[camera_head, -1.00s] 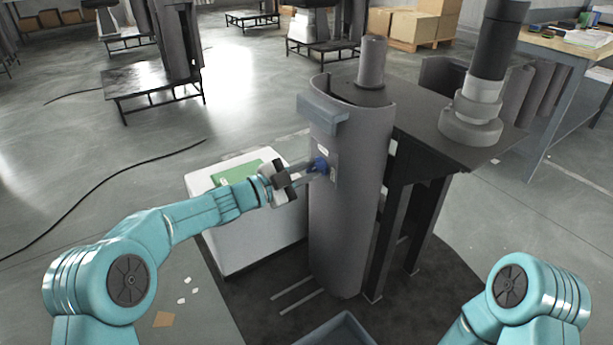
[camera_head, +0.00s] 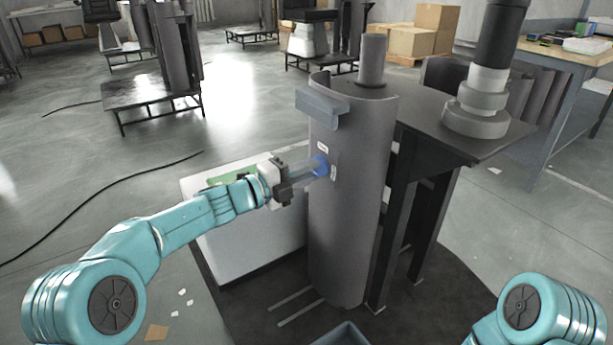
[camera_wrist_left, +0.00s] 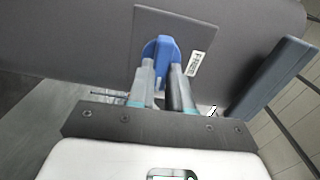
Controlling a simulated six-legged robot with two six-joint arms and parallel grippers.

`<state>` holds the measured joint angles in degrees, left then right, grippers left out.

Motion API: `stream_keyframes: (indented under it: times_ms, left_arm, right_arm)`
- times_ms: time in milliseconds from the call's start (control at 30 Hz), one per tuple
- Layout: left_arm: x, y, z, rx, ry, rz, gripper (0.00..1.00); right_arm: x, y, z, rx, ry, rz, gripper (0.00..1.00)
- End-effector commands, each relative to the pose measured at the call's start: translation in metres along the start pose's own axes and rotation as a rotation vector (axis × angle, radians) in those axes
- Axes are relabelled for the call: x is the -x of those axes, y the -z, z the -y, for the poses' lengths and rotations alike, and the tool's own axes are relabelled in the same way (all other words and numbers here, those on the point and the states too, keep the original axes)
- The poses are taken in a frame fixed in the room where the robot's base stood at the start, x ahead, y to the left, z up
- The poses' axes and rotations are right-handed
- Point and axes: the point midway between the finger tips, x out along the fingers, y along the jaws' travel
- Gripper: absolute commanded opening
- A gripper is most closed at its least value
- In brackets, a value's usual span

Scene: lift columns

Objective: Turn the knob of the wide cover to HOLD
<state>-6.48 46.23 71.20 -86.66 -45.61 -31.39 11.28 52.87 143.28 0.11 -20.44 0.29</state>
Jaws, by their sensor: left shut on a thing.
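The wide cover (camera_head: 353,215) is a tall grey curved shell standing in front of the lift column's dark frame. A blue knob (camera_head: 320,165) sits on its upper front, beside small white labels; the labels are too small to read. My left gripper (camera_head: 314,167) reaches in from the left and is shut on the knob. In the left wrist view the blue knob (camera_wrist_left: 160,48) shows between the two fingers (camera_wrist_left: 162,75), on a grey plate (camera_wrist_left: 140,25) with a white label to its right. The knob's exact setting cannot be told. Only my right arm's upper part shows; its gripper is out of view.
A blue-grey handle bar (camera_head: 322,106) juts from the cover's top above the knob. A white box (camera_head: 245,235) stands close left of the cover, under my left arm. A dark table top (camera_head: 440,130) carries a grey and black cylinder. Open floor lies at left.

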Motion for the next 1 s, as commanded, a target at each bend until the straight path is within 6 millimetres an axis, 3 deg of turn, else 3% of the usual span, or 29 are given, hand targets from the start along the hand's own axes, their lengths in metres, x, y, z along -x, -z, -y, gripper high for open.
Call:
stream_keyframes:
  times_ms: [667,700,767,1000]
  left_arm:
    - [0.0002,-0.0006,0.0000,-0.062,0.000,0.002,0.00]
    - [0.0002,-0.0006,0.0000,-0.062,0.000,0.002,0.26]
    - [0.0002,-0.0006,0.0000,-0.062,0.000,0.001,0.45]
    - [0.0001,-0.0003,-0.0001,-0.060,0.000,0.001,0.45]
  right_arm:
    - [-0.0034,0.0010,-0.0019,-0.003,0.000,-0.003,0.43]
    - [-0.0034,0.0010,-0.0019,-0.003,0.000,-0.003,0.43]
    - [-0.0034,0.0010,-0.0019,-0.003,0.000,-0.003,0.43]
    - [-0.0034,0.0010,-0.0019,-0.003,0.000,-0.002,0.43]
